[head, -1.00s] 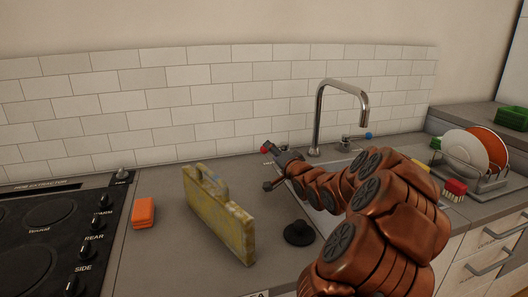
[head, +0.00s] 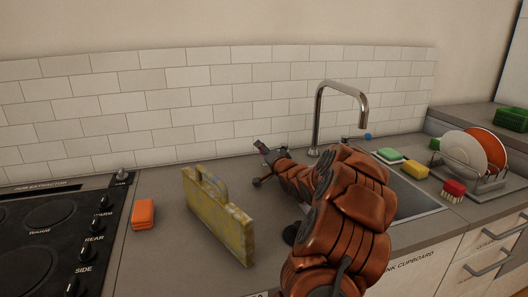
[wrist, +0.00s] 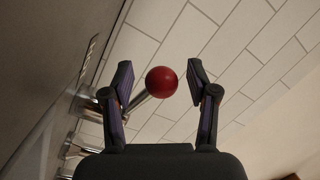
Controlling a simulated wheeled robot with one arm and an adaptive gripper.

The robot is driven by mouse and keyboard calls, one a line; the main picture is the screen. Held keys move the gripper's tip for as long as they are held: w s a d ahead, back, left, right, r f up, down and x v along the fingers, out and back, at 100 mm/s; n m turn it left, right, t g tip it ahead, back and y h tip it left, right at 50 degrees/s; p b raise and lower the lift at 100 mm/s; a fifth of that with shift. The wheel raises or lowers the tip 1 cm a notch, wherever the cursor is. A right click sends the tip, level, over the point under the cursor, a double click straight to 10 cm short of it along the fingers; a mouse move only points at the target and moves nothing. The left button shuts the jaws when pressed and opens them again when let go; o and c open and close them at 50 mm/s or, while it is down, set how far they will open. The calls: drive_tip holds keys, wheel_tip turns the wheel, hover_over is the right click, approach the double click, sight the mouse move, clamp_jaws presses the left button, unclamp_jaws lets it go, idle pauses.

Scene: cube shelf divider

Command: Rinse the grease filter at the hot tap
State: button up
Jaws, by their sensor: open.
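The grease filter (head: 222,220), a greasy yellow-grey panel with a handle on top, stands upright on the counter left of my arm. The hot tap's red ball knob (wrist: 162,81) shows in the wrist view, framed between my open fingers; I cannot tell its depth. In the head view the red knob is not visible. My gripper (head: 258,164) is open and empty behind the filter, near the tiled wall. The chrome spout (head: 318,112) rises right of it over the sink (head: 418,200), which my arm partly covers. A blue knob (head: 368,136) is right of the spout.
A black hob (head: 45,235) is at left, with orange sponges (head: 143,213) beside it. A black plug is mostly hidden behind my arm.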

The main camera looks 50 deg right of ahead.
clamp_jaws()
idle(0.6)
drive_tip(key=shift+r, duration=0.1)
